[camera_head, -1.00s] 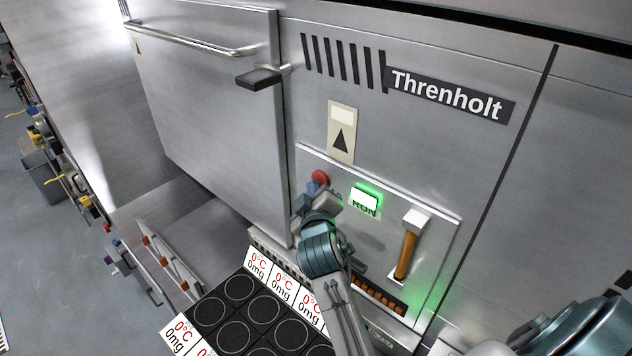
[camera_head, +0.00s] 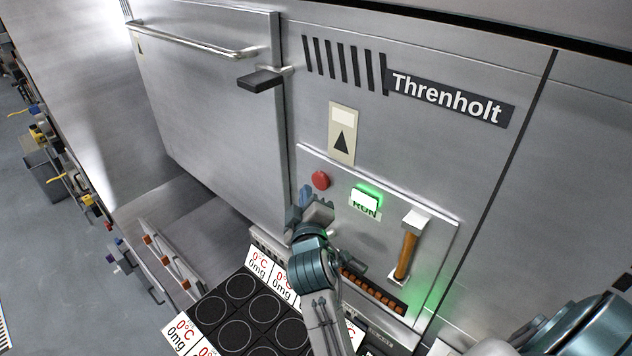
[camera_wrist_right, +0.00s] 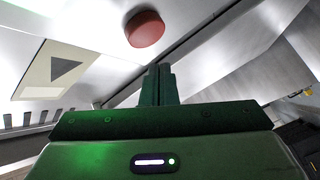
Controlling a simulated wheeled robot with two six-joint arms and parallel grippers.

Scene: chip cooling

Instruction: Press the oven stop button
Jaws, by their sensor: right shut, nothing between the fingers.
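The red round stop button (camera_head: 320,180) sits at the upper left of the oven's control panel (camera_head: 385,248). It also shows in the right wrist view (camera_wrist_right: 145,29), just beyond and a little left of the fingertips. My right gripper (camera_head: 306,192) is shut and empty, its tips a little below and left of the button in the head view. The fingers (camera_wrist_right: 158,72) are together in the wrist view, and a gap shows between them and the button. My left gripper is not in view.
A green-lit RUN light (camera_head: 365,200) and a lever with an orange handle (camera_head: 406,252) are right of the button. The closed oven door with its handle (camera_head: 200,42) is at left. A black tray of round cells (camera_head: 240,287) lies below.

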